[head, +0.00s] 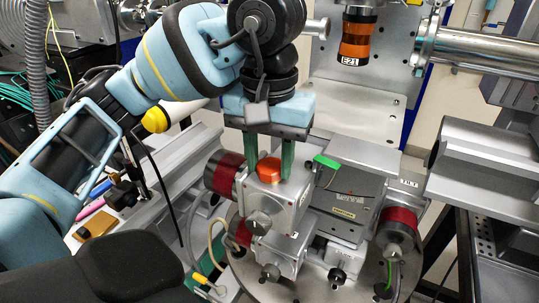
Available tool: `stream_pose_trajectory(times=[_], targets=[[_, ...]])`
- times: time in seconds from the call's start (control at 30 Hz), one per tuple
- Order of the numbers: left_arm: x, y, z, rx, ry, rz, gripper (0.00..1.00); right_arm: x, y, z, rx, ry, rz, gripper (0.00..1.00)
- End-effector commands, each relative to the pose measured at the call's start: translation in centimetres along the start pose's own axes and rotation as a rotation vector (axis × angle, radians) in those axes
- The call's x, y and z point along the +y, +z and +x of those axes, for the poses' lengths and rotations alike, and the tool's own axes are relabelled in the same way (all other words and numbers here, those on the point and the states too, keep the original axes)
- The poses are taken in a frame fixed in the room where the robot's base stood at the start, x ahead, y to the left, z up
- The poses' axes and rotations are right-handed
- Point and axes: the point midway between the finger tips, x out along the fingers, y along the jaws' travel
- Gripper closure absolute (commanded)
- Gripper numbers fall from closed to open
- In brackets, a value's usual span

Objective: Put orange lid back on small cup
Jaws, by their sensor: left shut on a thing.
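The orange lid (270,166) is a small, round orange piece in the middle of the head view. My left gripper (269,174) points down, with its two green fingers on either side of the lid, and is shut on it. The lid shows just above a grey metal stage block; I cannot tell whether it touches anything below. I cannot make out the small cup; it may be hidden beneath the lid or behind my gripper. My right gripper is not in view.
Motor stages with red-banded ends (398,222) crowd around the lid on a round metal plate (250,272). A flat grey stage (348,195) with a green piece (326,161) lies to the right. An orange cylinder marked E21 (357,38) hangs above. Pens (90,208) lie at left.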

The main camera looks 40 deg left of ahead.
Motion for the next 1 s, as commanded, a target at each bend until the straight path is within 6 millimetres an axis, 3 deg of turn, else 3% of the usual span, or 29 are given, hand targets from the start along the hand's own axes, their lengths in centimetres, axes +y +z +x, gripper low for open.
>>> stream_pose_trajectory(times=[0.13, 0.17, 0.33, 0.67, 1.0], targets=[[0.0, 0.0, -0.1, 0.001, 0.0, -0.001, 0.84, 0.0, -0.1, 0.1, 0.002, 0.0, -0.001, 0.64], [0.0, 0.0, -0.1, 0.001, 0.0, -0.001, 0.58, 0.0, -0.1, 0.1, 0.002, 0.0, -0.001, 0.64], [0.0, 0.0, -0.1, 0.001, 0.0, -0.001, 0.37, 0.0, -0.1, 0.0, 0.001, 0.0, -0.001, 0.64], [0.0, 0.0, 0.0, 0.0, 0.0, -0.001, 0.37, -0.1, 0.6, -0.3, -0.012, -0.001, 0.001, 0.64], [0.0, 0.0, -5.3, 0.007, 0.002, -0.001, 0.37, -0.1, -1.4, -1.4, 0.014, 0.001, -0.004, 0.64]])
